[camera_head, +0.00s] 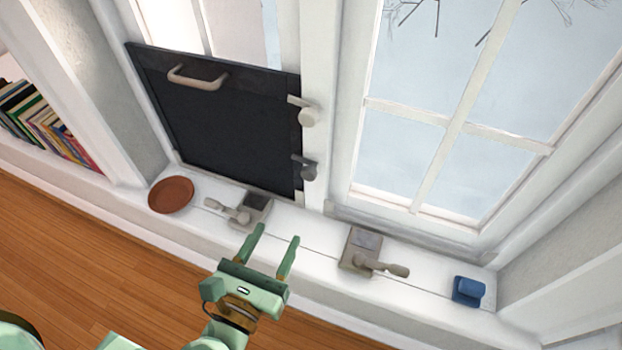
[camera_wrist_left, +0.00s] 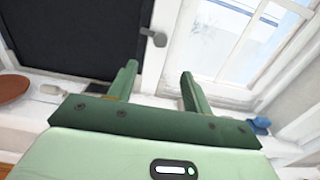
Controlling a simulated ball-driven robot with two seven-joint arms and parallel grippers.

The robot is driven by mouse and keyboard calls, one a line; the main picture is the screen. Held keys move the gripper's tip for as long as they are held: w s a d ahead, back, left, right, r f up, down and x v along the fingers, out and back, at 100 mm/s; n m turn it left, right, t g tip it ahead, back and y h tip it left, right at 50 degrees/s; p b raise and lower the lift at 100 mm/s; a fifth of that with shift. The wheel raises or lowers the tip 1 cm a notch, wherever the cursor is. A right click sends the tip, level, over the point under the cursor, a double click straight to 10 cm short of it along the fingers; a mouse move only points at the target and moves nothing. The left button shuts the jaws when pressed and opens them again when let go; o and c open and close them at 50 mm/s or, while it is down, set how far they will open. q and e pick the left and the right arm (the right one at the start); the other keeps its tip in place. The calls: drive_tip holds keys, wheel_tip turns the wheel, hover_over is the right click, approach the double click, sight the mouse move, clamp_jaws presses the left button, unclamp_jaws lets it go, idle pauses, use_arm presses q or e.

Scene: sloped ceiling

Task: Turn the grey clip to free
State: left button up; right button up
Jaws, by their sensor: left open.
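The grey clip (camera_head: 309,172) is the lower of two clips on the white post at the right edge of a dark panel (camera_head: 225,125). Its round knob is on the post, and its short tab points left over the panel's edge. It also shows in the left wrist view (camera_wrist_left: 159,39), beyond the fingertips. A paler, beige clip (camera_head: 307,115) sits above it, its tab also pointing left over the panel. My left gripper (camera_head: 279,232) is open and empty, below the grey clip and apart from it. My right gripper is not in view.
The white sill holds a brown round dish (camera_head: 171,194), a latch with a handle (camera_head: 250,211) left of my gripper, another (camera_head: 361,251) to its right, and a blue object (camera_head: 468,290) at far right. Books (camera_head: 45,122) stand at far left. A paned window (camera_head: 450,130) is right of the post.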

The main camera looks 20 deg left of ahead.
sight(307, 178)
use_arm(q)
drive_tip(key=w, duration=1.4)
drive_tip(key=shift+d, duration=0.25)
drive_tip(key=shift+c, duration=0.3)
